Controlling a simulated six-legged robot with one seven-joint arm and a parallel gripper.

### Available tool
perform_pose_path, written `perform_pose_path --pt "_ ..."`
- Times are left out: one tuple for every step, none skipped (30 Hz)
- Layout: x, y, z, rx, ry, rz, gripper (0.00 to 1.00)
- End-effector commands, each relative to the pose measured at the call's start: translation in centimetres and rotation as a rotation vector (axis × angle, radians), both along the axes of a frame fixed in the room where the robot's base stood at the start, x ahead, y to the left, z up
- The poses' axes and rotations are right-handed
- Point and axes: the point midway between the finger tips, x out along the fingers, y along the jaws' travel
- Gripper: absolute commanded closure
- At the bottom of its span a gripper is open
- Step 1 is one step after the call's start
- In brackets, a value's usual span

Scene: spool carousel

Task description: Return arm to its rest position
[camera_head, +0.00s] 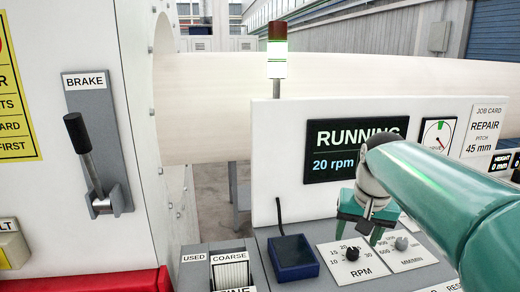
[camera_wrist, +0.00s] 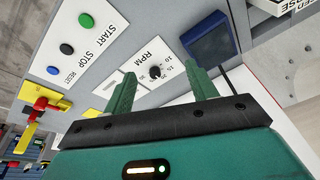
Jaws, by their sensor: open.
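My gripper (camera_wrist: 162,90) is open and empty in the wrist view, its two green fingers apart and pointing toward the control panel. The RPM knob (camera_wrist: 155,72) shows between the fingers, with a gap that I cannot measure. In the head view my green arm reaches in from the right, and the gripper (camera_head: 366,222) hangs above the panel, just right of the RPM knob (camera_head: 352,254). The display (camera_head: 340,150) reads RUNNING, 20 rpm, and my arm covers part of it.
A blue tray (camera_head: 292,258) sits left of the RPM knob. A brake lever (camera_head: 85,150) stands on the white housing at left. A large pale cylinder (camera_head: 215,105) lies behind the panel. A signal lamp (camera_head: 277,60) shows lit white-green. The wrist view shows a green START button (camera_wrist: 86,20).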

Motion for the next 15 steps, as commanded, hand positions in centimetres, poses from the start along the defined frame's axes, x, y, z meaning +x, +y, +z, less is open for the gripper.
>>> perform_pose_path --pt "-1.8 0.6 0.0 -0.005 -0.023 0.020 0.43" --pt "-2.7 1.0 -0.1 -0.008 -0.035 0.033 0.43" --pt "-4.0 1.4 -0.3 -0.012 -0.052 0.048 0.43" --pt "-4.9 1.8 -0.5 -0.016 -0.064 0.061 0.43" --pt "-5.8 2.1 -0.8 -0.020 -0.077 0.074 0.43" --pt "-7.0 2.5 -1.2 -0.026 -0.093 0.090 0.43" --pt "-8.0 2.8 -1.5 -0.030 -0.105 0.102 0.43" --pt "-8.9 3.0 -1.8 -0.034 -0.117 0.113 0.43" --pt "-10.1 3.4 -2.4 -0.041 -0.134 0.129 0.43" --pt "-11.0 3.6 -2.8 -0.046 -0.147 0.142 0.43" --pt "-11.8 3.9 -3.3 -0.051 -0.158 0.154 0.43" --pt "-12.9 4.2 -3.9 -0.057 -0.175 0.169 0.43" --pt "-13.7 4.4 -4.4 -0.063 -0.186 0.180 0.43" --pt "-14.5 4.5 -4.9 -0.069 -0.197 0.191 0.43" --pt "-15.3 4.7 -5.6 -0.075 -0.210 0.204 0.43"
